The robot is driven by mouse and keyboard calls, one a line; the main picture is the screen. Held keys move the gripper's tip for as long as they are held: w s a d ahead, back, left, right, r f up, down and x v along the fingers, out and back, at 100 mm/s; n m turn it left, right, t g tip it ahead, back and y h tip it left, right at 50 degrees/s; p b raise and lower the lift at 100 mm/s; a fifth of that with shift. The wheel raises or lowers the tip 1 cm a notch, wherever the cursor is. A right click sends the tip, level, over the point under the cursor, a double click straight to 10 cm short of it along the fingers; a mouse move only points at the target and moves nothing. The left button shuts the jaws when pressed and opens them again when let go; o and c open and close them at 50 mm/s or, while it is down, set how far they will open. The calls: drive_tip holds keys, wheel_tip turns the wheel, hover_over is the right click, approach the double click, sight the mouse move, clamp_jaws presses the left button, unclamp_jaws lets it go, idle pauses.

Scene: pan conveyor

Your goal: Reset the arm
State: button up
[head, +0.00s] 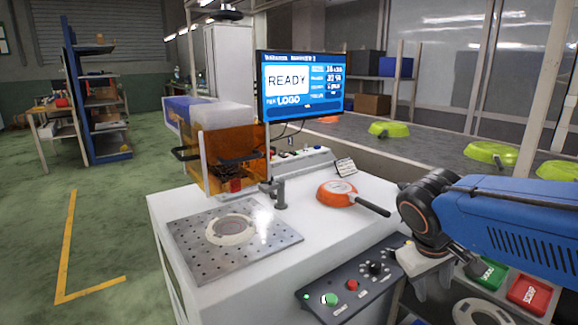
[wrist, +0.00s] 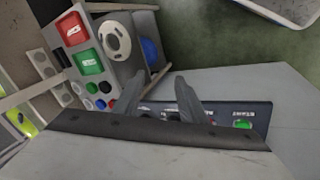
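My arm reaches in from the right in the head view, blue with a dark wrist joint. My gripper (head: 432,286) points down at the right edge of the white workstation, beside the button panel (head: 352,283). In the wrist view my gripper's two grey fingers (wrist: 158,98) stand apart with nothing between them. The button panel also shows behind the fingers in the wrist view (wrist: 222,112). The fingertips are partly cut off by my arm and the panel area in the head view.
An orange pan (head: 337,193) lies on the white worktop near a perforated plate (head: 190,246). A screen (head: 300,85) reads READY. Green pans (head: 388,129) sit on the conveyor behind. Red (head: 529,293) and green (head: 487,274) button boxes are below my arm. Open floor lies at left.

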drive_tip(key=s+a+f+m+t+y, duration=0.1)
drive_tip(key=s+f+m+t+y, duration=0.1)
drive_tip(key=s, duration=0.7)
drive_tip(key=shift+s+a+f+m+y, duration=0.2)
drive_tip(key=shift+a+f+m+y, duration=0.1)
drive_tip(key=shift+f+y, duration=0.55)
drive_tip(key=shift+r, duration=0.1)
